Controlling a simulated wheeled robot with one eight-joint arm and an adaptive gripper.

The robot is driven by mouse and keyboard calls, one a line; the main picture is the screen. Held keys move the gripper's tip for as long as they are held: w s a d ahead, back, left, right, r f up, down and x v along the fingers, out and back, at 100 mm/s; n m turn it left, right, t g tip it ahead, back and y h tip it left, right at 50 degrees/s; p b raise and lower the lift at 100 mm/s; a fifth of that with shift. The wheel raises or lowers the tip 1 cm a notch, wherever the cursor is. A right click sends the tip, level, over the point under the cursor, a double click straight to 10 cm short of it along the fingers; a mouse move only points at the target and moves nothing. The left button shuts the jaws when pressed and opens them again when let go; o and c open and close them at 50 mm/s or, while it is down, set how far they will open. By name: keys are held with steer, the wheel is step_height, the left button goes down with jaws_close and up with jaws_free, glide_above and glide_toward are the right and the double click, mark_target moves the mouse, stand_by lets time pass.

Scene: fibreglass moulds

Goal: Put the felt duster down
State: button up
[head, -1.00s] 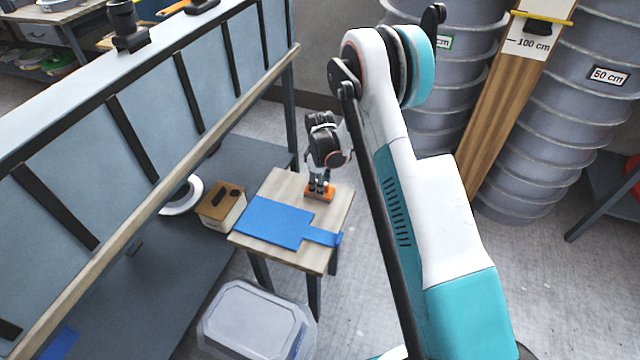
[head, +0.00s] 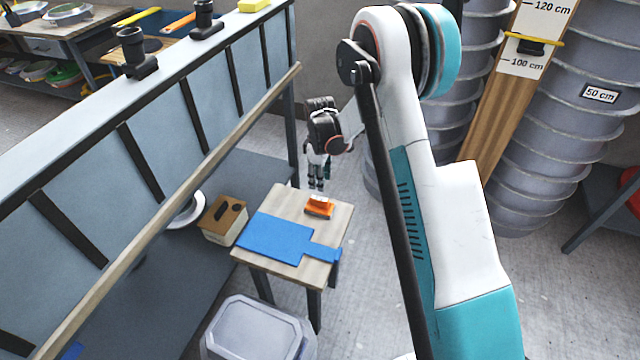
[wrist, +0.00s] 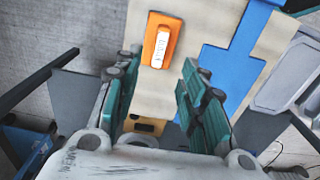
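In the wrist view the duster (wrist: 161,41) lies beyond the fingertips, on bare wood. My gripper (head: 316,186) hangs above the duster, apart from it. In the wrist view my gripper (wrist: 158,72) has its two green-lined fingers spread with nothing between them.
A blue paddle-shaped mat (head: 275,238) covers much of the tabletop. A wooden-topped box (head: 222,218) stands left of the table, and a lidded plastic bin (head: 258,330) in front. Stacked grey tubs (head: 540,130) and a wooden height gauge (head: 505,100) stand behind on the right.

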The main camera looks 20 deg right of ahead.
steer(key=s+r+m+t, duration=0.2)
steer(key=s+r, duration=0.4)
steer(key=r, duration=0.6)
steer(key=s+r+m+t, duration=0.1)
steer(key=s+r+m, duration=0.35)
steer(key=r, duration=0.75)
steer(key=s+r+m+t, duration=0.2)
steer(key=s, duration=0.9)
steer(key=s+r+m+t, duration=0.2)
steer(key=s+r, duration=0.1)
steer(key=s, duration=0.9)
steer(key=shift+s+r, duration=0.15)
steer(key=shift+r, duration=0.05)
